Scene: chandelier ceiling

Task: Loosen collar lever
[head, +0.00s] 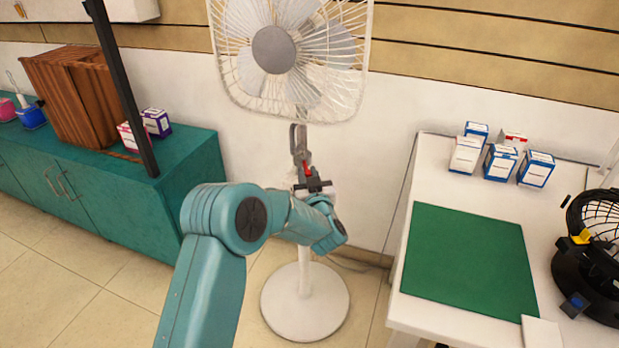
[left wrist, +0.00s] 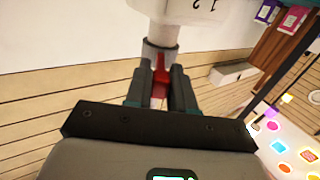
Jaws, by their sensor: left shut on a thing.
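A white pedestal fan (head: 274,50) stands on a round white base (head: 305,302) in the middle of the head view. Its pole has a grey collar (head: 299,142) below the fan head, also visible in the left wrist view (left wrist: 159,52). A red collar lever (head: 307,168) sits at the collar. My left gripper (head: 307,174) reaches it from the front. In the left wrist view, the dark fingers (left wrist: 160,82) are closed around the red lever (left wrist: 161,72). My left arm hides part of the pole. My right gripper is out of view.
A white table (head: 432,164) with a green mat (head: 470,255), several small boxes (head: 501,162) and a black fan (head: 592,250) stands at right. A teal cabinet (head: 120,205) with a brown wooden crate (head: 75,95) is at left. Tiled floor lies between them.

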